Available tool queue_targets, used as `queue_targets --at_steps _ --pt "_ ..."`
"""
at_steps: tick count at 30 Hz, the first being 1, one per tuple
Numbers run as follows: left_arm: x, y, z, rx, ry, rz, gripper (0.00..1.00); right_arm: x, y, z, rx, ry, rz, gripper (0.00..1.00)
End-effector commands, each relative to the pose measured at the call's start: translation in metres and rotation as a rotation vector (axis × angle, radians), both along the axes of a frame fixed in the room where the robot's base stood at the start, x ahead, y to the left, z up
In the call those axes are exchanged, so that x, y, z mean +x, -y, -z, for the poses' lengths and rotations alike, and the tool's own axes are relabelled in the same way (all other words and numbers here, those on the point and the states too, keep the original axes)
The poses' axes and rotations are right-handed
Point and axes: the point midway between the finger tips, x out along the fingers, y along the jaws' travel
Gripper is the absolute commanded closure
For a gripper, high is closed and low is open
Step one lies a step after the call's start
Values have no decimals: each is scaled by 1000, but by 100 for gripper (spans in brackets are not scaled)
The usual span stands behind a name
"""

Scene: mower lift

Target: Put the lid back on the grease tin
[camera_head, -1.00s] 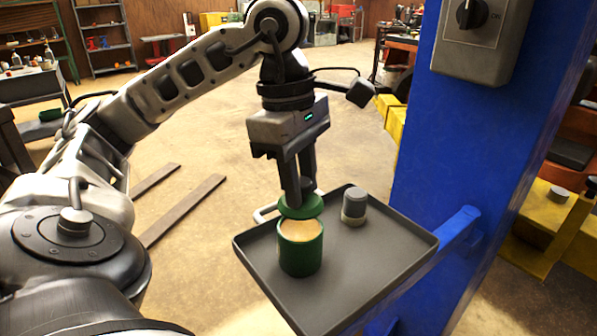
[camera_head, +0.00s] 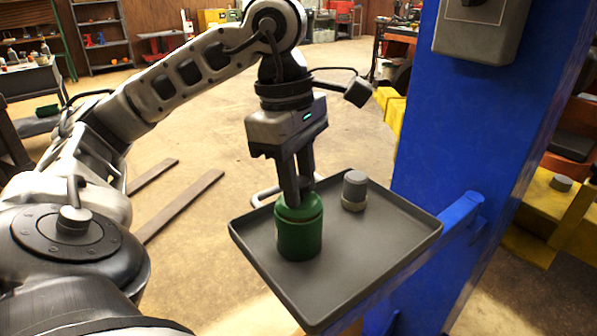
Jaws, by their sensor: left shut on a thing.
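The green grease tin (camera_head: 299,238) stands upright on the dark grey tray, left of its middle. The green lid (camera_head: 298,208) is on top of the tin's mouth and covers the grease. It looks about level, but I cannot tell whether it is fully seated. My left gripper (camera_head: 297,199) points down over the tin and is shut on the lid, its fingers at the lid's top. My right gripper is not in view.
The tray (camera_head: 375,250) is fixed to a blue post (camera_head: 470,130) on the right. A small grey cylinder with a pale base (camera_head: 355,190) stands on the tray behind and right of the tin. The tray's right and front parts are bare.

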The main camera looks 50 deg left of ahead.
Motion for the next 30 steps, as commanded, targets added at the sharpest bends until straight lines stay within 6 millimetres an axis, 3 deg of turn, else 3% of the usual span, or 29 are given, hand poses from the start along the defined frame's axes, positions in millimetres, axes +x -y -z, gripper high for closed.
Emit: queue_targets --at_steps 30 --pt "0 0 0 0 0 0 100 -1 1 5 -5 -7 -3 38"
